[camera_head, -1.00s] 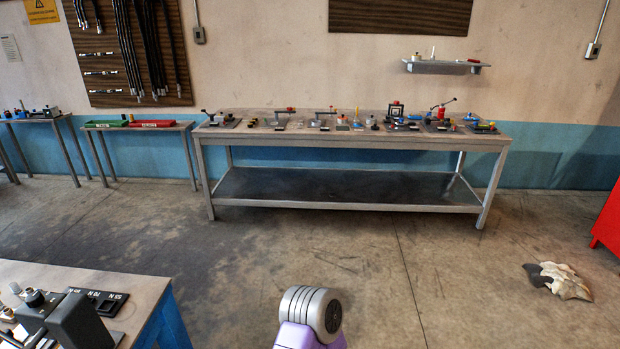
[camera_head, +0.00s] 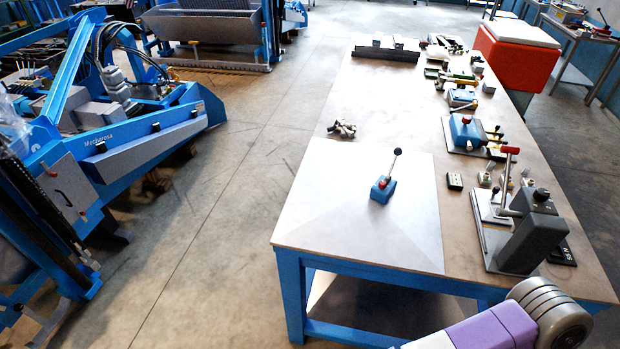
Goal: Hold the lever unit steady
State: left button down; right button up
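The lever unit appears to be the small blue box (camera_head: 381,191) with a thin lever and black ball knob, standing on the pale sheet (camera_head: 335,226) near the front of the blue-legged table. Its lever leans up and to the right. Nothing touches it. Neither of my grippers shows; only a purple and grey link of my own arm is at the bottom right, in front of the table's near right corner.
A grey device with a red-handled lever (camera_head: 522,234) stands at the table's right edge. Fittings (camera_head: 342,129) lie behind the sheet. Several devices line the right side, including a blue one (camera_head: 467,132). A blue machine (camera_head: 130,150) stands left across open floor.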

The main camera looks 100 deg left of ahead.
aim_at(398, 151)
jog(key=u, duration=2.2)
